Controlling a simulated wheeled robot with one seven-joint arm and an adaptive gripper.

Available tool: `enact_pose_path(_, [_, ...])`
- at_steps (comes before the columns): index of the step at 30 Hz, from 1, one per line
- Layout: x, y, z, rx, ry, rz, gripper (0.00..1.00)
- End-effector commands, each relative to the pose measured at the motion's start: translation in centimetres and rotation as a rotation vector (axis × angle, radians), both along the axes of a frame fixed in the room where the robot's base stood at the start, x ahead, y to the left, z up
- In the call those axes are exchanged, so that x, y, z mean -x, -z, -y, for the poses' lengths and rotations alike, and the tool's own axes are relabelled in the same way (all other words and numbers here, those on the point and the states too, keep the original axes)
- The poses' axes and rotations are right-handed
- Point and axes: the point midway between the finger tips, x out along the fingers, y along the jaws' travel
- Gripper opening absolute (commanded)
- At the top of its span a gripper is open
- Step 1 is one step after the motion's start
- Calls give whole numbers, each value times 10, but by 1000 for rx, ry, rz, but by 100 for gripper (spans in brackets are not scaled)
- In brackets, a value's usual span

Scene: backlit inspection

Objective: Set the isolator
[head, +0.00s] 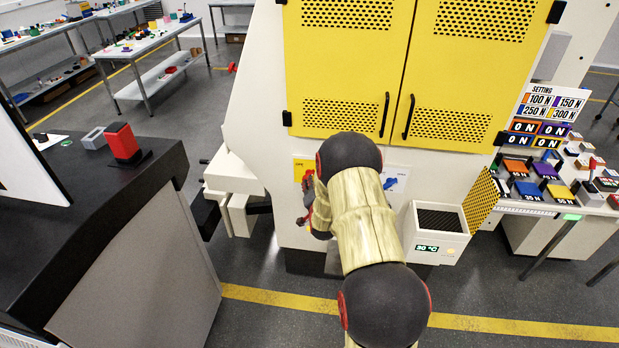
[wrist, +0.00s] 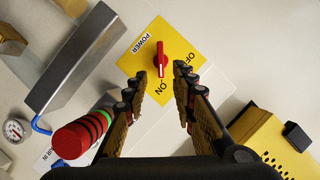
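The isolator is a red rotary handle (wrist: 161,60) on a yellow plate (wrist: 135,62) marked POWER, OFF and ON. In the wrist view the handle lies along the picture's vertical, its white-marked end toward the word ON. The plate also shows in the head view (head: 302,166), partly covered by my arm; the handle cannot be made out there. My gripper (wrist: 160,88) is open and empty. Its two fingers stand to the left and right below the handle, in front of the plate, with a gap between them. No contact with the handle shows.
In the wrist view a grey metal bar (wrist: 75,58), a red cylinder with a green band (wrist: 78,138) and a gauge (wrist: 14,130) are at left; a yellow perforated part (wrist: 268,140) is lower right. Yellow doors (head: 345,65) rise above my arm; a 30 °C box (head: 435,245) stands right.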

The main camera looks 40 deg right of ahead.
Motion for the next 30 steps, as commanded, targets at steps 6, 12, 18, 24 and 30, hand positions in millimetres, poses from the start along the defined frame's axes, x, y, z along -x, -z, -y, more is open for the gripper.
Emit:
enact_pose_path(6, [-24, 10, 16, 2, 0, 2, 26])
enact_pose_path(12, [-47, 17, 31, 2, 0, 2, 26])
enact_pose_path(18, [-59, 20, 38, 2, -1, 1, 26])
enact_pose_path(24, [-60, 19, 39, 2, -1, 1, 26])
enact_pose_path(30, [-60, 19, 39, 3, -1, 1, 20])
